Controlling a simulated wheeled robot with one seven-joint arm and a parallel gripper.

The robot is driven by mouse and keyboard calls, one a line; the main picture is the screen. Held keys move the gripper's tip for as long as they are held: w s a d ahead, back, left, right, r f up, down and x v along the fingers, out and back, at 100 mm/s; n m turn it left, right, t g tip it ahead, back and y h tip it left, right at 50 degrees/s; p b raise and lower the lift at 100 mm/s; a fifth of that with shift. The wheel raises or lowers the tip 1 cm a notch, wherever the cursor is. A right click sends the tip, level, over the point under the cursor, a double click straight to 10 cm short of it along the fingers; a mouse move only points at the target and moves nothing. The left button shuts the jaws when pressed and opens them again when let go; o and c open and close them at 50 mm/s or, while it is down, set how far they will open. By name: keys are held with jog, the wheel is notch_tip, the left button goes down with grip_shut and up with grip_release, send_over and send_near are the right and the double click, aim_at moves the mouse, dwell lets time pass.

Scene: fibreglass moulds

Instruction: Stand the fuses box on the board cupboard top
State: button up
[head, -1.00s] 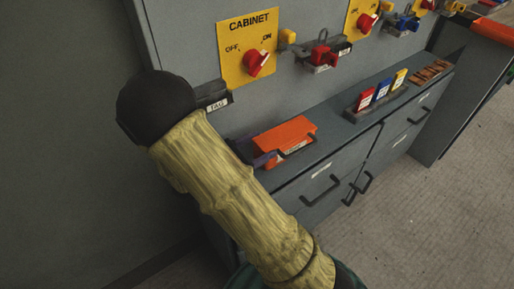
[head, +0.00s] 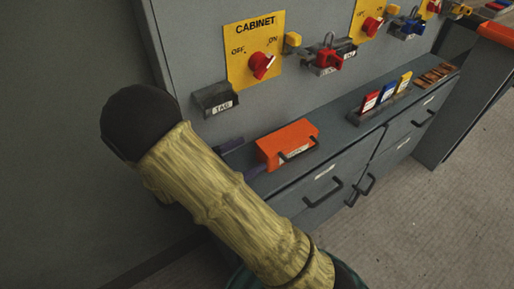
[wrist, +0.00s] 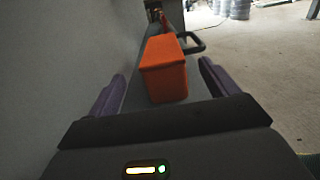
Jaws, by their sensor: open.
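The fuses box, an orange box (head: 285,143) with a dark handle and a small white label too small to read, stands on the grey board cupboard top (head: 345,135) near its left end. It looks upright. In the wrist view the box (wrist: 165,78) is straight ahead, with its near end between and beyond my purple fingers. My gripper (wrist: 161,74) is open, one finger on each side with gaps to the box. In the head view my gripper (head: 250,157) is at the box's left end, partly hidden by my arm.
A rack of red, blue and yellow tags (head: 385,97) and several copper-coloured pieces (head: 436,74) stand further right on the top. Above are a yellow CABINET switch plate (head: 253,52), a tag holder (head: 215,99) and padlocks (head: 327,58). Some top between box and rack is clear.

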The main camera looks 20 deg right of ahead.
jog(key=p+v, duration=0.1)
jog(key=v, duration=0.6)
jog(key=shift+s+a, duration=0.1)
jog(key=shift+a, duration=0.1)
dwell(0.5)
